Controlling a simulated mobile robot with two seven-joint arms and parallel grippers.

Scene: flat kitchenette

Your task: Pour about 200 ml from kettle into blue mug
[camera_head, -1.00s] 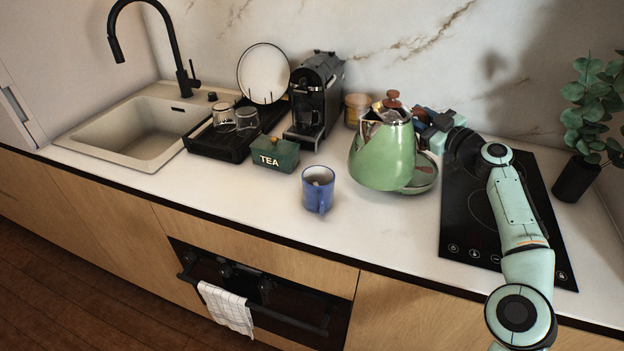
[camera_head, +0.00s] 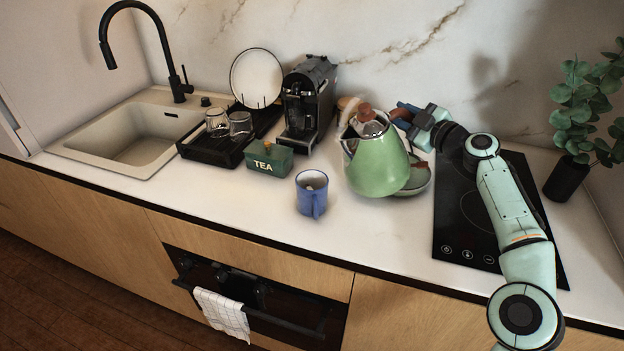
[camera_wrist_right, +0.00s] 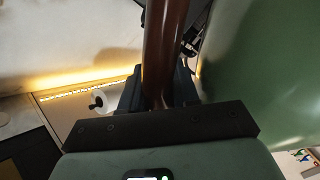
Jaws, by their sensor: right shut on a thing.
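The green kettle (camera_head: 378,168) has a steel top and brown lid knob and is tilted to the left, its spout side toward the blue mug. The blue mug (camera_head: 312,196) stands upright on the counter, left of the kettle and apart from it, with something pale inside. My right gripper (camera_head: 406,117) is shut on the kettle's brown handle, behind and right of the lid. The right wrist view shows the handle (camera_wrist_right: 164,50) between the fingers and the green body (camera_wrist_right: 268,75) beside it. I see no stream of water. My left gripper is out of view.
The round kettle base (camera_head: 419,180) sits behind the kettle, near the black hob (camera_head: 462,235). A green TEA box (camera_head: 269,160), coffee machine (camera_head: 307,95) and drying rack (camera_head: 205,146) stand left. A plant (camera_head: 590,105) is far right. Counter in front of the mug is clear.

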